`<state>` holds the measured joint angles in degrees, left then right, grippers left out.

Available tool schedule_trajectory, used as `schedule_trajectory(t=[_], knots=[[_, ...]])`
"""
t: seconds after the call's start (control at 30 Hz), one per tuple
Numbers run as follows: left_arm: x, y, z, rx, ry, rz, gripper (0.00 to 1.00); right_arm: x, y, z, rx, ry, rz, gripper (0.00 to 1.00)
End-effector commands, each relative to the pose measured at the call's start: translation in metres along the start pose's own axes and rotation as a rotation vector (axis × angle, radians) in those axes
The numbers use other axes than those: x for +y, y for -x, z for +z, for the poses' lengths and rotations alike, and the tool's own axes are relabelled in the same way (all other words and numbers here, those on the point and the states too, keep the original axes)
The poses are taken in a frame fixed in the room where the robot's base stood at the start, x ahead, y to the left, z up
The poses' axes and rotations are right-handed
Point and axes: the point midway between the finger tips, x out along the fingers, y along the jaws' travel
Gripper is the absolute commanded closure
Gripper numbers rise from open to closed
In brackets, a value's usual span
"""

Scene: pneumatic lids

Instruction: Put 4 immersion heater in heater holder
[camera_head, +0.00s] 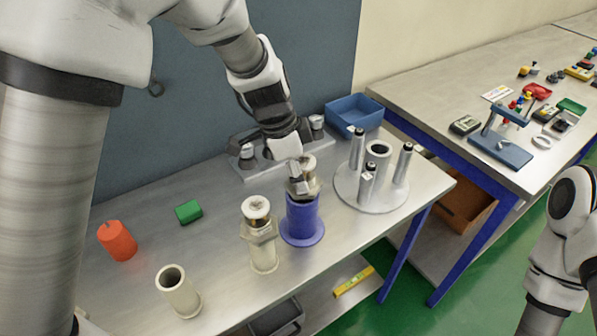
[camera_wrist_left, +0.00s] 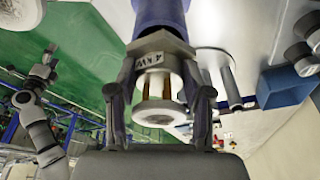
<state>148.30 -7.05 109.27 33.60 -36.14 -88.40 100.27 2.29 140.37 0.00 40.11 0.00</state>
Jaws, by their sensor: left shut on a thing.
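The immersion heater marked 4 kW (camera_wrist_left: 155,75) has a grey hexagonal collar and a white end with copper-coloured rods. In the head view its pale top (camera_head: 309,166) shows partly behind my left gripper (camera_head: 299,186). My left gripper is shut on it, with one finger on each side in the wrist view (camera_wrist_left: 163,100). The heater is at the mouth of the blue heater holder (camera_head: 301,222), whose wall shows beyond the collar in the wrist view (camera_wrist_left: 160,10). I cannot tell how deep it sits. My right gripper is out of view.
Another heater (camera_head: 258,225) stands upright left of the blue holder. An empty beige cup (camera_head: 179,291), an orange part (camera_head: 117,241) and a green block (camera_head: 188,211) lie further left. A round stand with grey posts (camera_head: 371,193) and a blue bin (camera_head: 354,114) are at right.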

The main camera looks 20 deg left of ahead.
Motion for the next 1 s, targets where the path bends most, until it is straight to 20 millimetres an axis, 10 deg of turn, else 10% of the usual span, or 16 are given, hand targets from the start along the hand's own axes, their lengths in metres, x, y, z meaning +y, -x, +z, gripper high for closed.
schedule_trajectory(t=[0.17, 0.2, 0.23, 0.67, 1.0], knots=[[0.0, -0.001, 0.0, 0.001, 0.0, -0.001, 0.86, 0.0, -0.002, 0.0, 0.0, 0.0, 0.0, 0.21], [0.0, -0.002, 0.001, 0.0, 0.0, 0.0, 0.36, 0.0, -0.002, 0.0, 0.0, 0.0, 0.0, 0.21], [0.0, -0.002, 0.001, 0.0, 0.0, 0.0, 0.26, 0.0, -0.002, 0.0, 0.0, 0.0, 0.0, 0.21], [0.0, 0.01, -0.003, 0.0, 0.0, 0.0, 0.25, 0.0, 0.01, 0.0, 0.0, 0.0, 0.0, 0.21], [-0.001, 0.087, -0.003, 0.005, -0.001, -0.005, 0.25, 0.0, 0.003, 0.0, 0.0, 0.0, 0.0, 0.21]])
